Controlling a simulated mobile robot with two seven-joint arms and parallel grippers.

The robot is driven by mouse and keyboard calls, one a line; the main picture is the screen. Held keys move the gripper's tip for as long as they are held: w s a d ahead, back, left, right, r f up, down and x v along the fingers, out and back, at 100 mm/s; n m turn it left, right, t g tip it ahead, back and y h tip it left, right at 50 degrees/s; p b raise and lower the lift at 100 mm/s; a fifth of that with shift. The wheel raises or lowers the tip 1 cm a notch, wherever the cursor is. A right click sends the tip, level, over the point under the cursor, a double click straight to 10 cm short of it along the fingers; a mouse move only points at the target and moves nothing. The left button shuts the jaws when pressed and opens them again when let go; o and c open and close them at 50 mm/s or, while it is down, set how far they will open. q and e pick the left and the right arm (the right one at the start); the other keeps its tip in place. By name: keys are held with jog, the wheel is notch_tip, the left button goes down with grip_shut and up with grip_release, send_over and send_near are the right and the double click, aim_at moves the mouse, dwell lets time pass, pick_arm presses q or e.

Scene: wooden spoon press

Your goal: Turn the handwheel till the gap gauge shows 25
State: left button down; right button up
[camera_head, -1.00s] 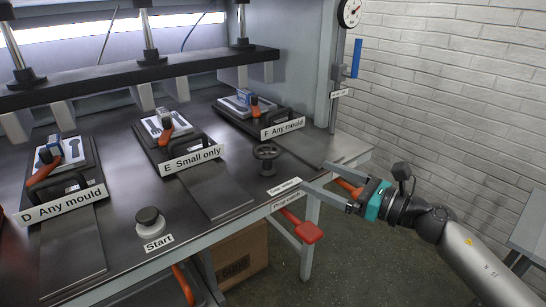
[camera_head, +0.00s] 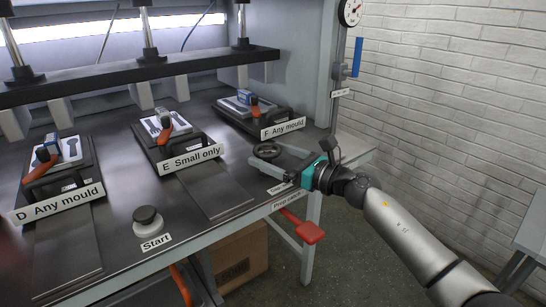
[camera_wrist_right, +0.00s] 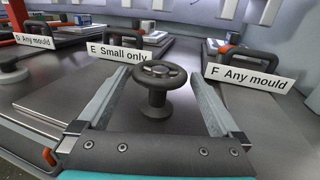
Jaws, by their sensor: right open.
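The dark handwheel (camera_head: 267,151) stands on a short post near the front right of the press table. It also shows in the right wrist view (camera_wrist_right: 158,74). My right gripper (camera_head: 266,154) is open, with one long finger on each side of the handwheel. In the right wrist view a gap shows between the wheel and each finger. A round dial (camera_head: 350,11) is at the top of the post on the right; its reading is too small to make out. I cannot pick out a readable gap gauge. My left gripper is out of view.
Mould stations D (camera_head: 59,203), E (camera_head: 192,158) and F (camera_head: 283,128) line the table. A Start button (camera_head: 147,221) is at the front. A red pedal-like part (camera_head: 309,232) juts out below the front edge. A brick wall stands at right.

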jog(key=shift+d, duration=0.1)
jog(key=c, duration=1.2)
jog(key=shift+o, duration=0.2)
